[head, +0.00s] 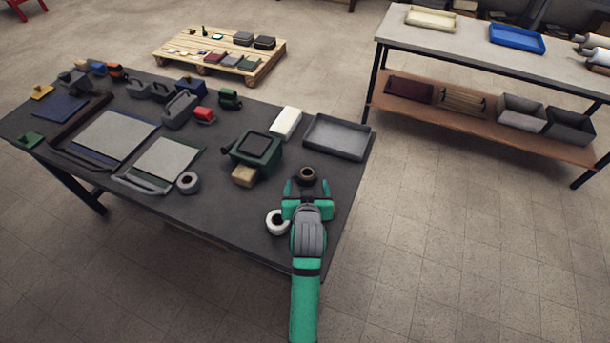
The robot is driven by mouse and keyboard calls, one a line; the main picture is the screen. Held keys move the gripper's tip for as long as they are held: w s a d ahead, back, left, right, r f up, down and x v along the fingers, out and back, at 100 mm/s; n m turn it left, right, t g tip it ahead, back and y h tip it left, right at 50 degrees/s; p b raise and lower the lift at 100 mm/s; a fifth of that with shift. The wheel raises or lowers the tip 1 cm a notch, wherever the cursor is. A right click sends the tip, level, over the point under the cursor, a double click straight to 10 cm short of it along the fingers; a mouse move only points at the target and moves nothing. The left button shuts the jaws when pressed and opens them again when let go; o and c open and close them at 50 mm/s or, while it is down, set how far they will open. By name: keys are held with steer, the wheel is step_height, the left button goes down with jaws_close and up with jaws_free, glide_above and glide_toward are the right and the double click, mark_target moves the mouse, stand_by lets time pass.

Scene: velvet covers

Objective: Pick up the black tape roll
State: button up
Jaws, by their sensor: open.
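The black tape roll (307,174) lies flat near the right edge of the dark table, its hole facing up; it looks dark brown to black. My gripper (307,187), green with dark parts, is open, with its fingers pointing away towards the roll. The roll shows at the fingertips, just beyond or partly between them; I cannot tell whether they touch it or how high they are. The near side of the roll is partly hidden by my gripper.
A white tape roll (270,224) lies just left of my gripper, and a grey roll (188,183) farther left. A green boxy device (262,160) and a grey tray (338,151) stand close by. The table (225,213) is bare towards its front edge.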

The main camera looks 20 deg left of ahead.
mark_target(307, 175)
steer(key=x, duration=0.6)
steer(key=shift+w+r, duration=0.15)
steer(key=shift+r, duration=0.25)
steer(key=shift+w+a+f, duration=0.15)
steer(key=shift+a+f, duration=0.05)
steer(key=shift+d, duration=0.1)
steer(key=shift+c, duration=0.4)
steer(key=c, duration=1)
steer(key=shift+w+d, duration=0.1)
steer(key=shift+c, duration=0.4)
steer(key=shift+r, duration=0.1)
